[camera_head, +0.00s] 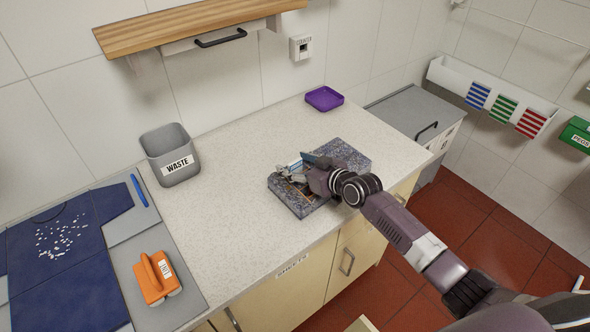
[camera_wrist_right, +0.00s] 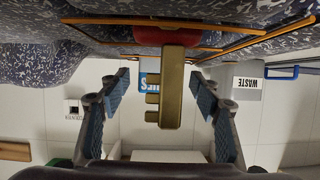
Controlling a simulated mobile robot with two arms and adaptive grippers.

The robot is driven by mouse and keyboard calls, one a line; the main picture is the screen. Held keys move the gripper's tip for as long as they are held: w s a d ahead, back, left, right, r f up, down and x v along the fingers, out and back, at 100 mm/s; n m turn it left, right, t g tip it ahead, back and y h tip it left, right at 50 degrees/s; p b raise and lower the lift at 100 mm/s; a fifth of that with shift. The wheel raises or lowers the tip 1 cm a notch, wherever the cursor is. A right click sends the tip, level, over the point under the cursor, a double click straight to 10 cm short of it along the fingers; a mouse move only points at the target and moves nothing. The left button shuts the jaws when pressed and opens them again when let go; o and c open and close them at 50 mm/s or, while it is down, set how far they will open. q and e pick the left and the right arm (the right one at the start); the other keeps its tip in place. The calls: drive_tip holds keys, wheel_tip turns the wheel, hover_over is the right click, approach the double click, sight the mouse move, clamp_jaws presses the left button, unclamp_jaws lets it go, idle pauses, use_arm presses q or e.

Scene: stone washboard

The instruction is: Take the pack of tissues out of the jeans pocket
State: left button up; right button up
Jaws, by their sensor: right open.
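The folded jeans (camera_head: 347,155) lie on the counter, speckled blue-grey; their fabric with orange stitching (camera_wrist_right: 235,37) fills the top of the upside-down right wrist view. A blue and white pack of tissues (camera_wrist_right: 149,68) shows there at the pocket edge, partly hidden behind a brass key-like piece (camera_wrist_right: 172,95) with a red top. My right gripper (camera_head: 298,174) is over the jeans in the head view, hiding part of the pocket. Its blue-padded fingers are open, one on each side of the brass piece and pack, with gaps on both sides. My left gripper is not in view.
A grey waste bin (camera_head: 170,158) stands left of the jeans, and a purple tray (camera_head: 324,98) behind them. An orange brush-like tool (camera_head: 156,277), a blue pen (camera_head: 139,190) and a dark blue shirt (camera_head: 60,265) are at left. The counter (camera_head: 230,215) between is clear.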

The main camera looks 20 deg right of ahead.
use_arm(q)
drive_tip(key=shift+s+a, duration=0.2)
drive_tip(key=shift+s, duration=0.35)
use_arm(e)
drive_tip(key=c, duration=1)
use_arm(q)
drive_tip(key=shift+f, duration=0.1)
use_arm(e)
drive_tip(key=shift+o, duration=0.2)
